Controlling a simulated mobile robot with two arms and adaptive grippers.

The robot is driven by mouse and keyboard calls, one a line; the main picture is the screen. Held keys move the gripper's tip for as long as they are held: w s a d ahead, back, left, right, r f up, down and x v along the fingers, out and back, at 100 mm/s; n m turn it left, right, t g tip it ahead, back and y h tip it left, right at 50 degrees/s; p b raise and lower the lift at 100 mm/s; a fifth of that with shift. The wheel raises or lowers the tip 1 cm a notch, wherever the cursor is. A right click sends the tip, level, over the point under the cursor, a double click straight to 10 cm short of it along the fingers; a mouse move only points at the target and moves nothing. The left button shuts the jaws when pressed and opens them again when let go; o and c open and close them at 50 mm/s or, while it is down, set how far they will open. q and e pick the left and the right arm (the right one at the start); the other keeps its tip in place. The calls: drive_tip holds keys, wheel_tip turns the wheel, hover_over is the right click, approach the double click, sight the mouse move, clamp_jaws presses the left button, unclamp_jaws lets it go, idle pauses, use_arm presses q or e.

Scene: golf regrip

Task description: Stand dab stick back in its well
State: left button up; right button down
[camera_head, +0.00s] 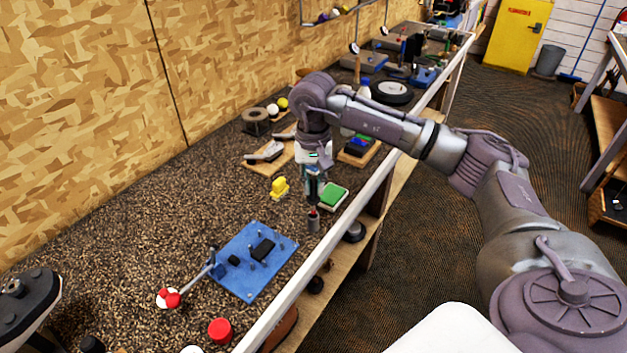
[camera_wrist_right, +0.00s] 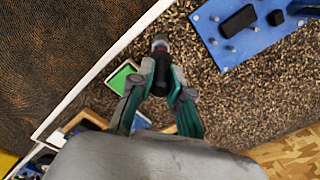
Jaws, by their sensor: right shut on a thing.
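The dab stick is upright in my right gripper (camera_head: 315,182), which is shut on it above the bench. In the right wrist view its black shaft (camera_wrist_right: 162,75) lies between the teal fingers (camera_wrist_right: 160,92). In the head view a red band shows low on the stick, just above a small grey cylinder (camera_head: 313,223) that looks like the well. The grey round end (camera_wrist_right: 160,42) also shows in the wrist view. Whether the stick's tip is inside the well or just above it I cannot tell. My left gripper is not in view.
A green pad in a pale tray (camera_head: 333,195) stands close beside the gripper. A yellow block (camera_head: 279,187) is to the left. A blue plate with pegs (camera_head: 250,262) and a red cap (camera_head: 219,330) are nearer. The bench's white front edge (camera_head: 330,240) is close on the right.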

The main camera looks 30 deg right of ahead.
idle(0.5)
idle(0.4)
drive_tip(key=shift+f+b, duration=0.25)
drive_tip(key=shift+b, duration=0.1)
drive_tip(key=shift+f+b, duration=0.4)
drive_tip(key=shift+f, duration=0.05)
drive_tip(key=shift+f, duration=0.15)
idle(0.4)
drive_tip(key=shift+f+b, duration=0.55)
drive_tip(key=shift+b, duration=0.15)
drive_tip(key=c, duration=1)
unclamp_jaws()
drive_tip(key=shift+c, duration=0.2)
